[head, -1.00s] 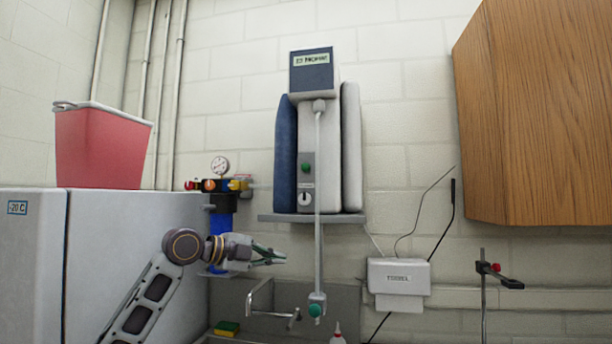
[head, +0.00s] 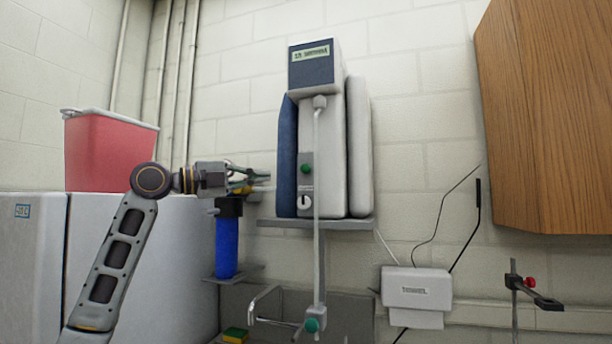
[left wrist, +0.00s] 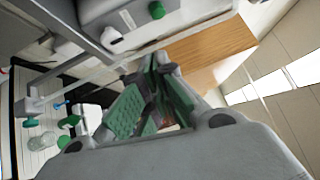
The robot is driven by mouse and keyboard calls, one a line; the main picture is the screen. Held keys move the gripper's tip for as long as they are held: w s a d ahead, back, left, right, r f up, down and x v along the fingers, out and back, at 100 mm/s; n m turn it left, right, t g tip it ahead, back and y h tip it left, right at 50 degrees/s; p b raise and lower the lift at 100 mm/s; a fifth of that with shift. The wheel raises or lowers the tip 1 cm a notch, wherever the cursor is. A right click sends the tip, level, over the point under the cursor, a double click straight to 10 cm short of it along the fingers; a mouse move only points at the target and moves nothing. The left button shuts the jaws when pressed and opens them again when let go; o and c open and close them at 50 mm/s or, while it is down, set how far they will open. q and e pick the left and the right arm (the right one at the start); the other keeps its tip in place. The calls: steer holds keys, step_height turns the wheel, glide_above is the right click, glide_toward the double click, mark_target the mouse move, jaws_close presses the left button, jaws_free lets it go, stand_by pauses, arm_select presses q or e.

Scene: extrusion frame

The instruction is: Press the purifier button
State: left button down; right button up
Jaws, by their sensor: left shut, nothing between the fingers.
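The purifier (head: 332,140) is a white unit with a dark blue label panel and a blue side, standing on a wall shelf. Its green button (head: 306,169) is on the front, above a small white-and-black control. The button also shows in the left wrist view (left wrist: 157,10) near the top edge. My left gripper (head: 258,179) is shut and empty, left of the purifier at about the button's height in the picture. Its green-padded fingers (left wrist: 152,75) show in the wrist view, apart from the button. My right gripper is not in view.
A thin pipe (head: 317,215) runs down the purifier's front to a green-ended outlet (head: 312,325). A red bin (head: 108,150) stands at left. A wooden cabinet (head: 555,115) is at right, with a white dispenser (head: 416,289) lower down.

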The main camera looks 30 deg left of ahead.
mark_target(306, 169)
arm_select(q)
steer(key=shift+w+a+r+p+x, duration=0.1)
steer(key=shift+w+a+p+x, duration=0.25)
steer(key=shift+p+x, duration=1.2)
steer(key=shift+w+a+r+p+x, duration=0.15)
steer(key=shift+a+p+x, duration=0.3)
steer(key=shift+x, duration=2.2)
steer(key=shift+w+a+p+x, duration=0.25)
steer(key=shift+a+p+x, duration=0.5)
steer(key=shift+x, duration=1.3)
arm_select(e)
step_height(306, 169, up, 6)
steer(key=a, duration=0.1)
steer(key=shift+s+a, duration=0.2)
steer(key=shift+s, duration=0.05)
arm_select(q)
steer(key=shift+d, duration=0.25)
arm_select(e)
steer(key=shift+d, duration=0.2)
